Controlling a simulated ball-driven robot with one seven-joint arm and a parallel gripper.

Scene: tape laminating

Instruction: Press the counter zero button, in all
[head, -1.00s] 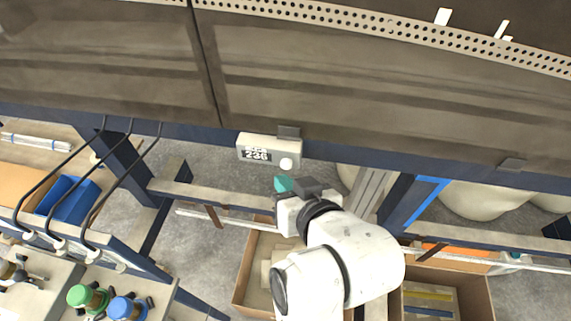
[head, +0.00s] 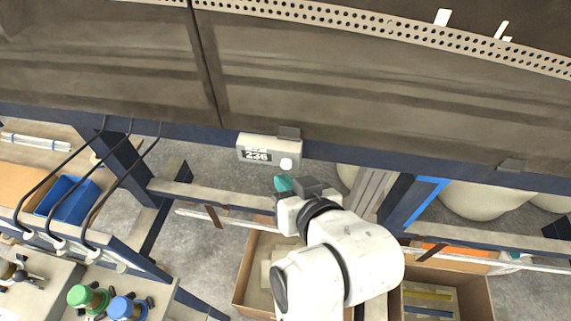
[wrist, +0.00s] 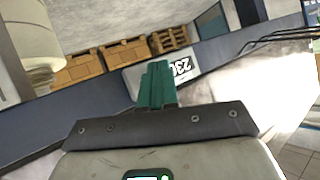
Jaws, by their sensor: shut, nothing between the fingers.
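The counter (head: 268,150) is a small pale box on the blue table edge, with a display reading 236. Its round white button (head: 286,164) is at the lower right of its face. My gripper (head: 284,184) has teal fingers and is just below the button in the head view, with a small visible gap. In the wrist view the teal fingers (wrist: 157,84) are together and empty. They cover part of the counter (wrist: 186,69), whose display shows at an angle; the button is hidden there.
The dark table (head: 330,80) fills the top, with its blue edge beside the counter. Below are a frame rail (head: 235,202), cardboard boxes (head: 246,275) and a blue bin (head: 75,200). Pale rounded shapes (head: 475,199) are at the right.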

